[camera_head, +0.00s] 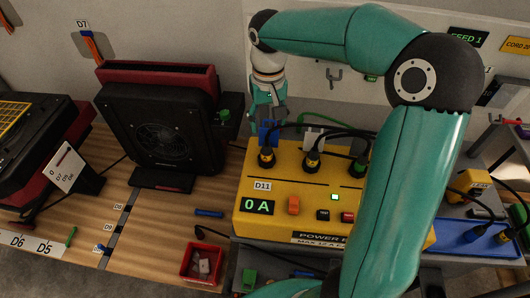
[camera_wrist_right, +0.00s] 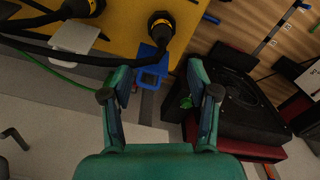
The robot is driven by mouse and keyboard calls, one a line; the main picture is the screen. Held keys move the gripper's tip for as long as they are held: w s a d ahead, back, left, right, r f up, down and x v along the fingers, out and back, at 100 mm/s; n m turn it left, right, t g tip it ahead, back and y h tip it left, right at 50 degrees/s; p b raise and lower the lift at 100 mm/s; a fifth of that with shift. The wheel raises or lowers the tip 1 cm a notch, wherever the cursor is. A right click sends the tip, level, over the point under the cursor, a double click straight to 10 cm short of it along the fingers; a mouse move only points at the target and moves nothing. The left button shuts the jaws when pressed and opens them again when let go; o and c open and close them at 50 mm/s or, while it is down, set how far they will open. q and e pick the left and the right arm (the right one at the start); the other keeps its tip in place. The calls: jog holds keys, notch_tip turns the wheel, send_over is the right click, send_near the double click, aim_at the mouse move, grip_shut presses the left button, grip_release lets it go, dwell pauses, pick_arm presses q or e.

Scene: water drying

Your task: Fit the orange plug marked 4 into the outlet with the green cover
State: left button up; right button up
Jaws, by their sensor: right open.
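I cannot make out an orange plug marked 4 in either view. The yellow power box (camera_head: 245,222) stands right of centre, with black, yellow-ringed cable ends on its top. A green part (camera_head: 359,162), possibly the green cover, shows at the right cable end, partly hidden by my right arm. A blue cover (camera_head: 268,131) and a white cover (camera_head: 313,137) stand by the other two. My right gripper (camera_head: 267,113) is open above and behind the blue cover. In the wrist view its spread fingers (camera_wrist_right: 158,76) hold nothing, with the blue cover (camera_wrist_right: 151,77) beyond them. My left gripper is out of view.
A black and red fan unit (camera_head: 160,125) stands left of the box. A red tray (camera_head: 202,264) and a blue stick (camera_head: 209,213) lie on the wooden bench. Black cables arch over the box's back. A blue tray (camera_head: 450,240) is at the right.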

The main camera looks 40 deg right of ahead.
aim_at(267, 137)
notch_tip(267, 137, down, 5)
jog(key=shift+s+f, duration=0.1)
jog(key=shift+w+f, duration=0.2)
jog(key=shift+f, duration=0.3)
notch_tip(267, 137, down, 4)
jog(key=shift+s+a+f+p, duration=0.1)
jog(key=shift+a+p, duration=0.05)
jog(key=shift+p, duration=0.65)
jog(key=shift+f, duration=0.2)
grip_shut()
